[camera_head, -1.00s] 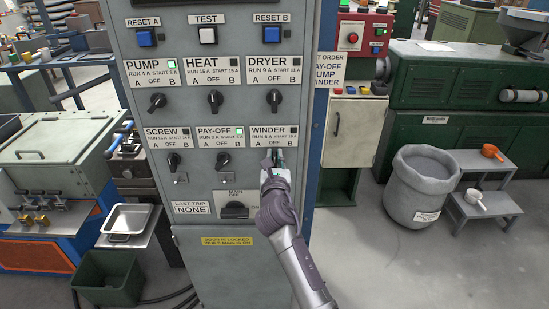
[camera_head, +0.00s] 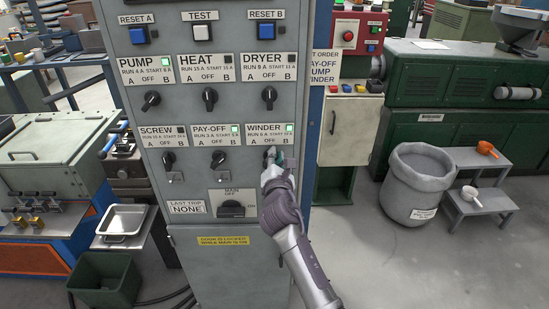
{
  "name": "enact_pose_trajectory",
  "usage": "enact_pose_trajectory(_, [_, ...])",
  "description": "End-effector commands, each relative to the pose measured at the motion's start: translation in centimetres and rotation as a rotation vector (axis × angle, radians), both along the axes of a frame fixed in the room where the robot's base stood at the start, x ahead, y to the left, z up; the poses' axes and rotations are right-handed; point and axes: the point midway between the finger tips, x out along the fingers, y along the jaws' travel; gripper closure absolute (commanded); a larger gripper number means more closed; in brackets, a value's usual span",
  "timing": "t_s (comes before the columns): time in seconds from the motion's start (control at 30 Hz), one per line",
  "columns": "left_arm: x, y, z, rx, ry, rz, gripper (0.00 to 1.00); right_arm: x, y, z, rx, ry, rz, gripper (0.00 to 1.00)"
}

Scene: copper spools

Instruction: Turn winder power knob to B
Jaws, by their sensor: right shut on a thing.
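The winder knob sits under the WINDER label (camera_head: 268,135) at the lower right of the grey panel (camera_head: 180,120). My right gripper (camera_head: 272,158) is at this knob and shut on it. The gripper and wrist hide most of the knob, so I cannot read its pointer direction. The small lamp (camera_head: 289,128) on the WINDER label glows green. My left gripper is not in view.
Other knobs are close by: the pay-off knob (camera_head: 218,158) to the left, the dryer knob (camera_head: 269,97) above and the main switch (camera_head: 232,208) below left. PUMP and PAY-OFF lamps are green. Free floor lies right of the panel.

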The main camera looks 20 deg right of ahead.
Motion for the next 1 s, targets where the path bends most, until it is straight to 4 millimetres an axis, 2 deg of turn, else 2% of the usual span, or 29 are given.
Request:
enact_pose_trajectory(0.3, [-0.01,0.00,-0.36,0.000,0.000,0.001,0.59,-0.07,-0.20,-0.29,0.097,-0.027,0.000,1.00])
enact_pose_trajectory(0.77, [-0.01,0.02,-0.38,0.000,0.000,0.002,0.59,-0.08,-0.22,-0.31,0.112,-0.030,-0.001,1.00])
enact_pose_trajectory(0.8, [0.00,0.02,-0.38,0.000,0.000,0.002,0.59,-0.08,-0.22,-0.31,0.112,-0.030,-0.001,0.81])
enact_pose_trajectory(0.93, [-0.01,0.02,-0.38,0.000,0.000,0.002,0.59,-0.07,-0.22,-0.29,0.111,-0.030,-0.001,0.60])
enact_pose_trajectory(1.0, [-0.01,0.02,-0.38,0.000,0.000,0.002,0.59,-0.07,-0.21,-0.27,0.111,-0.030,0.000,0.59])
